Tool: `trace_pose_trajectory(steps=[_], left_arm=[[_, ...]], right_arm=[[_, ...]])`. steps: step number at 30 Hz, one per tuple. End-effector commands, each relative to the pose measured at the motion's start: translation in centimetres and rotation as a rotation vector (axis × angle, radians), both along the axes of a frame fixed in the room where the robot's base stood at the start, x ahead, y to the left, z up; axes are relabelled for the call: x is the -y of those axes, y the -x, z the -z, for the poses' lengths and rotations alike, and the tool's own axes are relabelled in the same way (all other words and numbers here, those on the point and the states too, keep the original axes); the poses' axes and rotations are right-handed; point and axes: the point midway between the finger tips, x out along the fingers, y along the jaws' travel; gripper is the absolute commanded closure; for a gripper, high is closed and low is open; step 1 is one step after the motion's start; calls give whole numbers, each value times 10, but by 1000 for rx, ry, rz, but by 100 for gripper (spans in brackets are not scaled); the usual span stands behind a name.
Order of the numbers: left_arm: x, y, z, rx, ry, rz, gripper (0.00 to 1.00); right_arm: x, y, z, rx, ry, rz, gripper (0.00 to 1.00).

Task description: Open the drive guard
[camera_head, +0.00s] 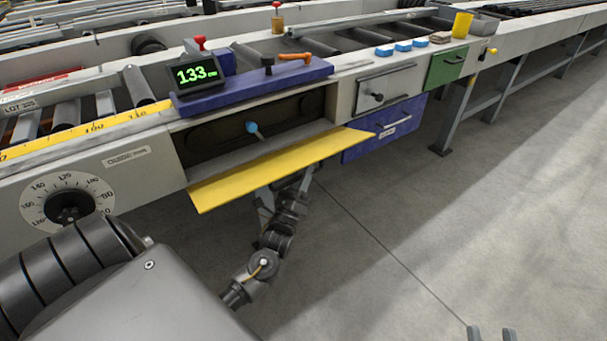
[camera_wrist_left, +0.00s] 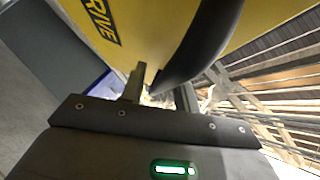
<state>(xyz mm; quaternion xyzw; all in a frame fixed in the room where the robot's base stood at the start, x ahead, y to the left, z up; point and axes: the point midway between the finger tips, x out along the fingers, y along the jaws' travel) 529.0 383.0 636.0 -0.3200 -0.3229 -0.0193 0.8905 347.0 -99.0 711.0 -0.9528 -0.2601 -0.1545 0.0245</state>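The yellow drive guard (camera_head: 270,170) is swung down and out from the table front, roughly level, baring a dark recess (camera_head: 205,135) with a blue-knobbed lever (camera_head: 252,128) inside. In the left wrist view the guard's yellow face (camera_wrist_left: 150,25) fills the top, with part of its lettering and a curved black handle (camera_wrist_left: 205,45). My left gripper (camera_wrist_left: 160,90) is under the guard; its fingers stand apart at the handle's near end. Whether they grip it is unclear. In the head view the guard partly hides this gripper. My right gripper (camera_head: 491,334) is open and empty at the bottom edge.
A blue drawer (camera_head: 365,145), a grey drawer (camera_head: 385,90) and a green panel (camera_head: 446,68) lie right of the guard. A display (camera_head: 197,75) and an orange-handled lever (camera_head: 294,57) sit above. A dial (camera_head: 68,205) is at left. The floor at right is clear.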

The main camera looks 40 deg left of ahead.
Motion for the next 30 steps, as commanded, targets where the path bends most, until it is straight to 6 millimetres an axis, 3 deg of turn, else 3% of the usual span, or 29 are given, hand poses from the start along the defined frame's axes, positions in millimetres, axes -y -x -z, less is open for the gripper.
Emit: trace_pose_trajectory(steps=[18, 30], left_arm=[[18, 78, 58, -2, 2, 2, 68], [19, 85, 64, 0, 1, 1, 68]], right_arm=[[-2, -1, 6, -51, 30, 0, 64], [-1, -1, 8, -57, 32, 2, 64]])
